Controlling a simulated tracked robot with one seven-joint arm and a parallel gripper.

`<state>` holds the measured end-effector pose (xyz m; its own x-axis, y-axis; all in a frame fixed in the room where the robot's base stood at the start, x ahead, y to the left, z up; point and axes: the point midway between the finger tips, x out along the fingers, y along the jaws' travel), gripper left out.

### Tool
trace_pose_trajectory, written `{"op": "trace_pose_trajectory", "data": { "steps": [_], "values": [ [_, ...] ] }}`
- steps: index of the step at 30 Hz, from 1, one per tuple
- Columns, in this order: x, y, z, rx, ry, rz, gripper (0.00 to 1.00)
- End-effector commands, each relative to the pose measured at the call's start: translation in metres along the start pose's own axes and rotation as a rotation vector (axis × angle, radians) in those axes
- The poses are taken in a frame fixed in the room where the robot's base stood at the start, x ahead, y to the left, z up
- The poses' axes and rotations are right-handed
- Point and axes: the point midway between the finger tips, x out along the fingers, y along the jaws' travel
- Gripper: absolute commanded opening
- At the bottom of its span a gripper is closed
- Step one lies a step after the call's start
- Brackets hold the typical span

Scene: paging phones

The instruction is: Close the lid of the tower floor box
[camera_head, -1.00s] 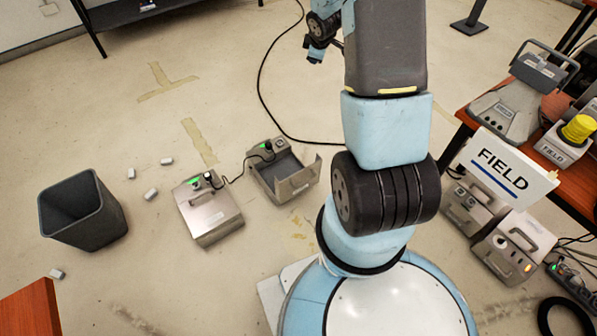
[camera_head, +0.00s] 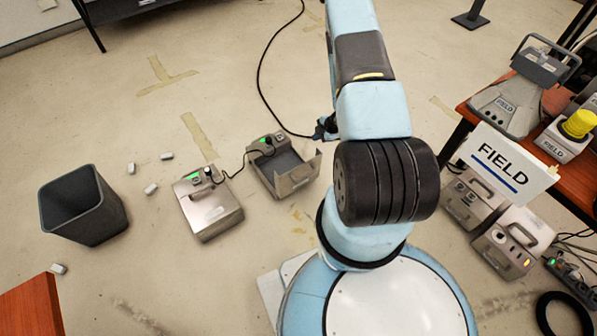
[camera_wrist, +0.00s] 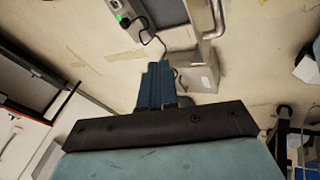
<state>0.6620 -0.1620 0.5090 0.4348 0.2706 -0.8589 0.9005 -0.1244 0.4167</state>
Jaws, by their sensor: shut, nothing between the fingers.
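Two grey floor boxes stand on the floor in the head view. The left floor box (camera_head: 208,208) has its lid lying flat. The right floor box (camera_head: 268,168) is open, with its lid (camera_head: 298,177) standing up on the right side. I cannot tell by a label which is the tower box. My gripper (camera_head: 324,129) is partly hidden by my arm, just right of and beyond the open box. In the wrist view my gripper (camera_wrist: 158,70) is shut and empty. A box with a green light (camera_wrist: 124,19) and a grey panel (camera_wrist: 198,78) lie beyond the fingertips.
A dark bin (camera_head: 85,210) and several small pale blocks (camera_head: 151,188) lie left. A table with a FIELD sign (camera_head: 503,168) and equipment stands right. The floor beyond the boxes is mostly clear.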

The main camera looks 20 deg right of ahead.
Motion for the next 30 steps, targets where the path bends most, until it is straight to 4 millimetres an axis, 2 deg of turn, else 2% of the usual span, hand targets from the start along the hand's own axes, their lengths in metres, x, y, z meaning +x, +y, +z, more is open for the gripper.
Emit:
{"op": "trace_pose_trajectory", "data": {
  "steps": [1,6,12,15,20,23,30],
  "values": [
    [0.011,-0.020,0.002,-0.009,0.024,-0.011,0.00],
    [0.038,-0.076,0.001,-0.051,0.112,-0.024,0.00],
    [0.056,-0.121,-0.004,-0.080,0.187,-0.027,0.00],
    [0.059,-0.130,-0.005,-0.086,0.204,-0.026,0.00],
    [0.067,-0.134,-0.007,-0.090,0.211,-0.025,0.00],
    [0.077,-0.134,-0.009,-0.090,0.210,-0.026,0.00],
    [0.118,-0.135,-0.018,-0.089,0.210,-0.025,0.00]
  ]
}}
